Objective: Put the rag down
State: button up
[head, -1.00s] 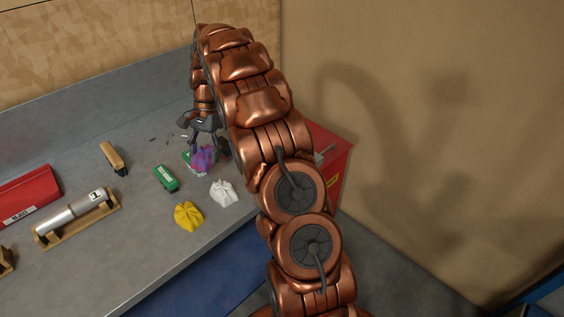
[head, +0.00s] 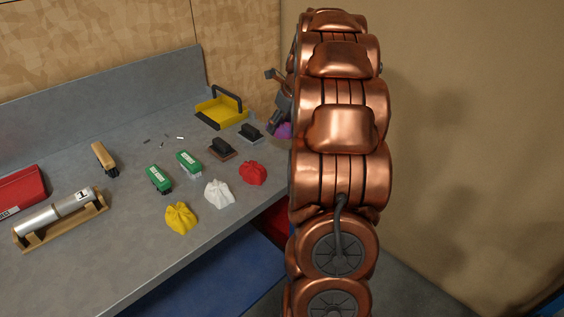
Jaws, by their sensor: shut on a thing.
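The purple rag (head: 284,131) shows as a small patch beside my arm, near the bench's right end. My gripper (head: 276,125) is shut on it. The rest of the rag and much of the gripper are hidden behind my copper arm. I cannot tell what is directly under the rag.
On the grey bench (head: 120,255) lie a red rag (head: 253,173), a white rag (head: 219,193) and a yellow rag (head: 181,218). Green-and-white blocks (head: 159,179), dark-handled blocks (head: 222,148), a yellow dustpan (head: 222,110) and a cylinder on a wooden stand (head: 58,217) stand around.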

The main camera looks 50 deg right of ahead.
aim_at(279, 156)
jog(key=shift+s+d, duration=0.15)
jog(key=shift+d, duration=0.05)
jog(key=shift+f, duration=0.3)
jog(key=shift+f+p, duration=1)
jog(key=shift+f, duration=3.65)
jog(key=o, duration=1.1)
jog(key=shift+f, duration=0.1)
jog(key=b+v, duration=0.2)
jog(key=v, duration=1)
